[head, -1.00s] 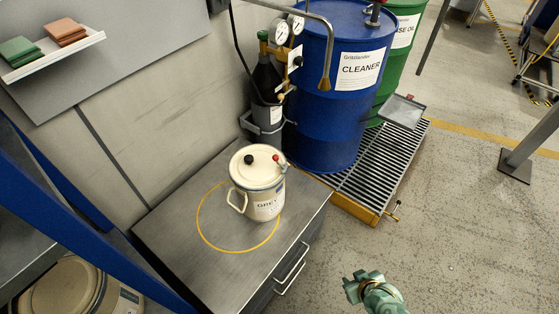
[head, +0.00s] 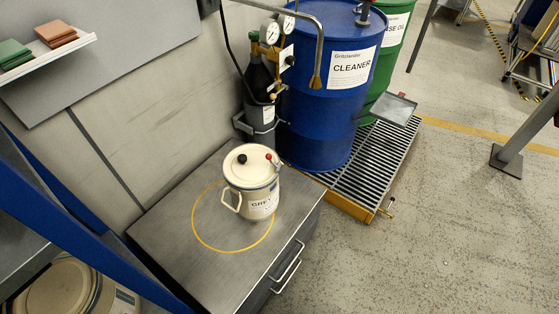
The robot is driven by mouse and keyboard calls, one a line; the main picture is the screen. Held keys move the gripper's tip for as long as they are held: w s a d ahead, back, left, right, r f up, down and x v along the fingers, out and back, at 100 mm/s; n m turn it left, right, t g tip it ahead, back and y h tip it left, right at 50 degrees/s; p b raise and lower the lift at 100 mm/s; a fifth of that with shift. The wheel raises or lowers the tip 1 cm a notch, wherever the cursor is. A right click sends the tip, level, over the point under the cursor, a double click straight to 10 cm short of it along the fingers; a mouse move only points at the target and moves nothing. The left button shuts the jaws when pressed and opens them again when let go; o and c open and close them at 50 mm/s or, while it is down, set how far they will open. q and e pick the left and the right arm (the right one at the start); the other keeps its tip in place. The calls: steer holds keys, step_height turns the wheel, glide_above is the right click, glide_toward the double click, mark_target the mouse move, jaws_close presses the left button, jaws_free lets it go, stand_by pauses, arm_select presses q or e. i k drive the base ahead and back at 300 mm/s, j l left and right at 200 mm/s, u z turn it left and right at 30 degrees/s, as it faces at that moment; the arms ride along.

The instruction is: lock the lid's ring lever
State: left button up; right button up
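A cream pail (head: 262,203) with a partly readable "GREY" label stands upright on the grey cabinet top (head: 165,234). It sits over the right part of a yellow circle. Its cream lid (head: 250,163) is on top, with a black knob (head: 241,159) on it. The ring lever, with a red ball end (head: 269,157), shows at the lid's right edge. Whether the lever is locked is too small to tell. A white handle (head: 231,201) sticks out at the pail's left. Neither of my grippers is in view, and nothing touches the pail.
Blue (head: 327,75) and green (head: 389,58) drums stand on a yellow-edged grating (head: 375,169) behind. A gas cylinder with gauges (head: 262,95) is by the wall. A blue frame (head: 95,233) rises at left. A shelf (head: 48,62) holds cloths.

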mark_target(268, 156)
steer(key=k+l+z, duration=0.1)
steer(key=z, duration=0.4)
steer(key=k+l+z, duration=0.2)
steer(key=z, duration=0.3)
